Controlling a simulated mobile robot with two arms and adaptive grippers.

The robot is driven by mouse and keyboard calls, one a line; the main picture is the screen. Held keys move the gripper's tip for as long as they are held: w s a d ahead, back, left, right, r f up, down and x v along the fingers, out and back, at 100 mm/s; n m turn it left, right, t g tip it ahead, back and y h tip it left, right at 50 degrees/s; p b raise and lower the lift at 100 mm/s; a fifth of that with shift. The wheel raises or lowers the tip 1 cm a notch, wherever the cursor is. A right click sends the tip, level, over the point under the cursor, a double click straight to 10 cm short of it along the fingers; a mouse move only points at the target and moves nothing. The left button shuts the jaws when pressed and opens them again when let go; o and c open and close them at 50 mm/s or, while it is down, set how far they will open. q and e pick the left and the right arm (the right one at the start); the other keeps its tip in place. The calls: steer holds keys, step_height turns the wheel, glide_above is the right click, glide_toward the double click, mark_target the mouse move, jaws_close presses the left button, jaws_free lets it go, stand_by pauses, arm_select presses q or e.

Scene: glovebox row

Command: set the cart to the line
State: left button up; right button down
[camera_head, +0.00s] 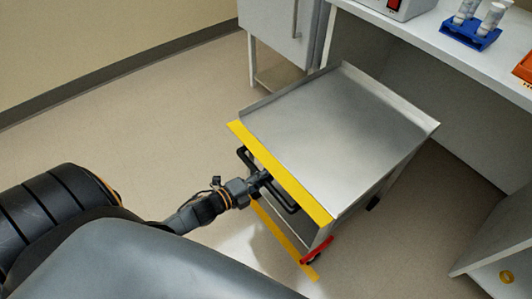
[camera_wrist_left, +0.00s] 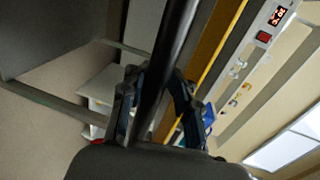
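The cart (camera_head: 345,130) has a bare metal top with raised rims and a yellow strip (camera_head: 285,175) along its near edge. A black handle (camera_head: 285,196) sits on that near side. My left gripper (camera_head: 262,182) is at the handle. In the left wrist view the dark handle bar (camera_wrist_left: 170,50) runs between its two fingers (camera_wrist_left: 156,105), which close on it from both sides. My right gripper is out of view.
A red pedal (camera_head: 318,250) shows low at the cart's near right corner, by a wheel. A white bench (camera_head: 440,40) with a blue tube rack (camera_head: 470,32) stands behind the cart. A cabinet (camera_head: 283,25) is at the back. Floor at left is clear.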

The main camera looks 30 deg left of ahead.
arm_select(q)
steer(key=shift+s+f, duration=0.1)
steer(key=shift+f, duration=0.05)
steer(key=shift+s, duration=0.15)
steer(key=v, duration=1.1)
steer(key=shift+s+a, duration=0.15)
steer(key=shift+s, duration=0.15)
